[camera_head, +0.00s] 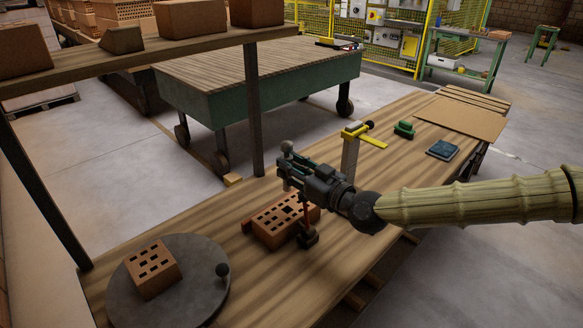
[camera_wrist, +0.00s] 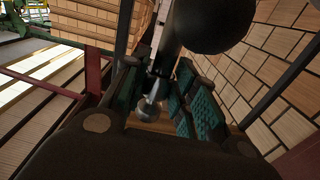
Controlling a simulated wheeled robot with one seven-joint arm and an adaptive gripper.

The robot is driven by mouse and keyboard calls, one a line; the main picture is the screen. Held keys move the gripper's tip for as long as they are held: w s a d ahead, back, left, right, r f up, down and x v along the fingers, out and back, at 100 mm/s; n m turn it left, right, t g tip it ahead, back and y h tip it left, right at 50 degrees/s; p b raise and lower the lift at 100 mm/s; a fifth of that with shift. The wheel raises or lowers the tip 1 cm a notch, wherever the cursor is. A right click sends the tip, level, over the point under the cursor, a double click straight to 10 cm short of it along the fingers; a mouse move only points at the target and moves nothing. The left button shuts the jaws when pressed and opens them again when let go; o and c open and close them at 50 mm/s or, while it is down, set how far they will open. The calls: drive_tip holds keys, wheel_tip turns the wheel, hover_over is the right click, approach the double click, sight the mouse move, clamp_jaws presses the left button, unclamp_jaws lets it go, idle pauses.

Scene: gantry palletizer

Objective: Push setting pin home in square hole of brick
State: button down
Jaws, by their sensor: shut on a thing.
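A red-brown brick with several holes (camera_head: 270,231) lies on the wooden bench. My gripper (camera_head: 286,172) is above the brick's far edge, reaching in from the right. In the wrist view, its dark fingers with teal pads (camera_wrist: 160,98) are closed around a thin grey metal shaft, which I take for the setting pin (camera_wrist: 154,88). A large dark ball (camera_wrist: 212,18) is close to the camera above it. A small round knob (camera_head: 287,147) shows above the gripper in the head view. The pin's lower end and the square hole are hidden, so I cannot tell whether they meet.
A round grey turntable (camera_head: 195,300) with another holed brick (camera_head: 152,268) is at left. A shelf post (camera_head: 252,110) stands behind.

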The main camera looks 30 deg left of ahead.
drive_tip(key=shift+f, duration=0.1)
drive_tip(key=b, duration=0.4)
hover_over(292, 213)
drive_tip(key=shift+a+f, duration=0.1)
drive_tip(key=shift+f, duration=2.75)
drive_tip(key=shift+b, duration=0.5)
drive_tip(key=shift+f+b, duration=2.25)
drive_tip(key=shift+f, duration=1.25)
drive_tip(key=c, duration=1.1)
unclamp_jaws()
drive_tip(key=shift+o, duration=0.2)
drive_tip(key=shift+f, duration=0.1)
